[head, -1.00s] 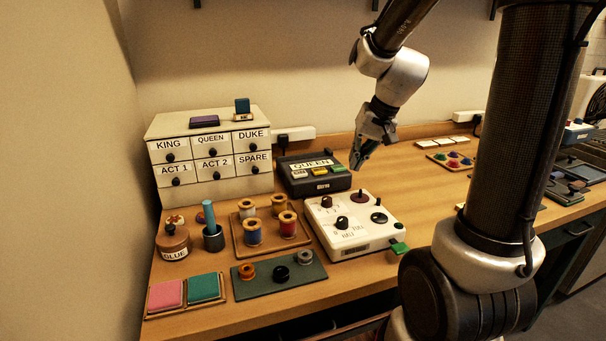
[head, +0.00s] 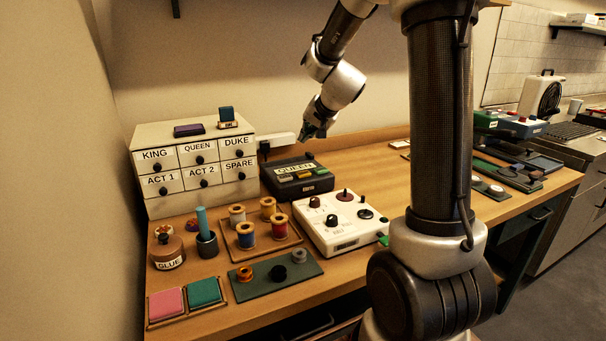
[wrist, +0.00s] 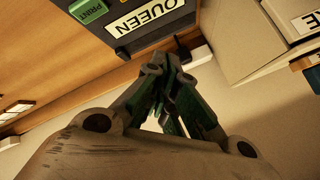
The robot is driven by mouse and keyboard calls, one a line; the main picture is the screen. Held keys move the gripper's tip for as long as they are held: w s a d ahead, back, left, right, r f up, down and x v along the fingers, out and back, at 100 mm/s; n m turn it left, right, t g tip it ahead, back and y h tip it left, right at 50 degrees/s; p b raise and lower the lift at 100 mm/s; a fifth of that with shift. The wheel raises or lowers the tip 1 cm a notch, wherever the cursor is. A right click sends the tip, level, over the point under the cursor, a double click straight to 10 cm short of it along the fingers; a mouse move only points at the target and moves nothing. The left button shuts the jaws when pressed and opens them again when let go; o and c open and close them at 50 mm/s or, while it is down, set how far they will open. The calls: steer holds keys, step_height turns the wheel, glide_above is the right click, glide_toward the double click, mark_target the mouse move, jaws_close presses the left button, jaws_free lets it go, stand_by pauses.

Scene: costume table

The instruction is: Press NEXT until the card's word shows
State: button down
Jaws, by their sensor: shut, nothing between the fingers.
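The dark label machine (head: 297,187) stands on the table beside the drawer cabinet. Its display (head: 295,167) reads QUEEN, and the same word shows upside down in the wrist view (wrist: 158,13). Below the display is a row of small buttons, including a yellow one (head: 301,175) and a green one; in the wrist view the green button (wrist: 88,9) reads PRINT. The NEXT lettering is not readable. My gripper (head: 309,134) is shut and empty, above and behind the machine, apart from it. In the wrist view its fingertips (wrist: 163,66) meet. No readable word card is visible.
A white control box (head: 341,232) is in front of the machine. A spool tray (head: 290,239) lies to its left.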

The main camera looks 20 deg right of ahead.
mark_target(306, 172)
steer(key=shift+f, duration=4.3)
steer(key=shift+f, duration=0.2)
steer(key=shift+f, duration=0.25)
steer(key=shift+f, duration=0.45)
steer(key=shift+r, duration=0.9)
steer(key=shift+r, duration=2.5)
